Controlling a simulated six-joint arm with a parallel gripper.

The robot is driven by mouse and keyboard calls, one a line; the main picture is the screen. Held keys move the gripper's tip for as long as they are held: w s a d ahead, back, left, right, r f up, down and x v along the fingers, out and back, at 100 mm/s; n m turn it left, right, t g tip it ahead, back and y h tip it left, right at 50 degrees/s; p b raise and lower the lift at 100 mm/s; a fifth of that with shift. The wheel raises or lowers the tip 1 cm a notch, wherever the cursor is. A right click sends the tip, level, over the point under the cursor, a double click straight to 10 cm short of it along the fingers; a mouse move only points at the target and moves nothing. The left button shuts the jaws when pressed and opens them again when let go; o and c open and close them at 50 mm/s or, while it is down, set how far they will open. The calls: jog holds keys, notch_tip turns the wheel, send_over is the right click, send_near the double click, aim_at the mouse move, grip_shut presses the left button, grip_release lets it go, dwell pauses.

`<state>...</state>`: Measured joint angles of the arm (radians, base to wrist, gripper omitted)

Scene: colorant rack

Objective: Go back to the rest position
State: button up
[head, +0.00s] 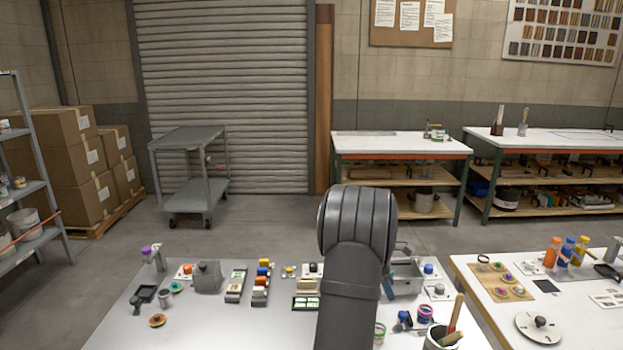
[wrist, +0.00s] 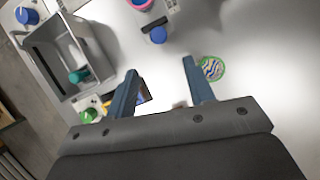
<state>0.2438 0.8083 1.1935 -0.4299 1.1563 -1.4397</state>
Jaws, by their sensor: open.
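My gripper (wrist: 160,82) shows in the wrist view with its two blue-grey fingers spread apart and nothing between their tips. It points at the white tabletop, and a small dark object with a bit of colour lies partly hidden by the left finger.
A grey open bin (wrist: 62,55) holding a teal-topped item stands left of the fingers. A round striped green-rimmed item (wrist: 211,68) lies by the right finger. A blue-capped object (wrist: 157,33) is ahead. A second white table (head: 590,300) stands at right.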

aim_at(400, 313)
jog(key=x, duration=0.9)
jog(key=shift+s+d+f, duration=0.1)
jog(key=shift+d+f, duration=0.05)
jog(key=shift+f, duration=0.15)
